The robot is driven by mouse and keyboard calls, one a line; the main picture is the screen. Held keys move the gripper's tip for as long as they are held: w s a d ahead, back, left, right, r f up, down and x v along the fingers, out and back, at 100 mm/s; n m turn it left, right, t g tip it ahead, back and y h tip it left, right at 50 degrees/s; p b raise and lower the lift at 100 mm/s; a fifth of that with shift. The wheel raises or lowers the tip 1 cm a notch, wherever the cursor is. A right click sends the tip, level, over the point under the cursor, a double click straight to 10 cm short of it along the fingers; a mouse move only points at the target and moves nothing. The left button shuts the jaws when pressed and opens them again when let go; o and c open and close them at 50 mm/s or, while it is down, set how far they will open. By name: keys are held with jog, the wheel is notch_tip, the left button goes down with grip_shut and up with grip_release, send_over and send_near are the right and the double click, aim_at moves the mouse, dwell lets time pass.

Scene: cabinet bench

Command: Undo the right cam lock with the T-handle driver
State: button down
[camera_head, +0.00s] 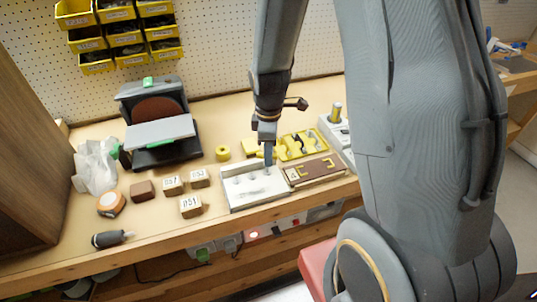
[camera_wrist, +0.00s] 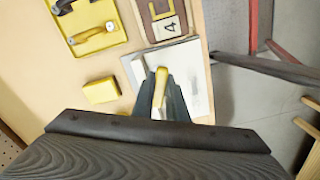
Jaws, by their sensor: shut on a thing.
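My gripper (camera_wrist: 163,98) is shut on a yellow handle (camera_wrist: 160,84), which looks like the T-handle driver. In the head view my gripper (camera_head: 268,157) points down over the right part of a white panel (camera_head: 238,197). Small round grey fittings, which look like the cam locks, show along the panel's top; the rightmost is close to my fingertips. The driver's lower end is hidden, so I cannot tell whether it touches a lock. The white panel also shows beneath my fingers in the wrist view (camera_wrist: 196,62).
A brown board marked 4 (camera_head: 326,171) lies right of the panel. Behind are a yellow tray (camera_head: 288,153) with tools and a yellow block (camera_wrist: 100,90). Several labelled brown blocks (camera_head: 191,206) and a sander (camera_head: 160,132) are at left. The bench's front edge is close.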

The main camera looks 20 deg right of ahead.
jog(key=shift+s+f, duration=0.1)
jog(key=n+p, duration=0.1)
jog(key=n, duration=0.3)
jog(key=shift+n, duration=0.4)
jog(key=shift+p, duration=0.4)
dwell(0.4)
jog(key=shift+n, duration=0.9)
jog(key=n, duration=0.1)
jog(key=n+p, duration=0.1)
jog(key=n, duration=0.1)
jog(key=shift+w, duration=0.25)
jog(key=n+p, duration=0.1)
jog(key=n, duration=0.3)
jog(key=shift+n, duration=0.4)
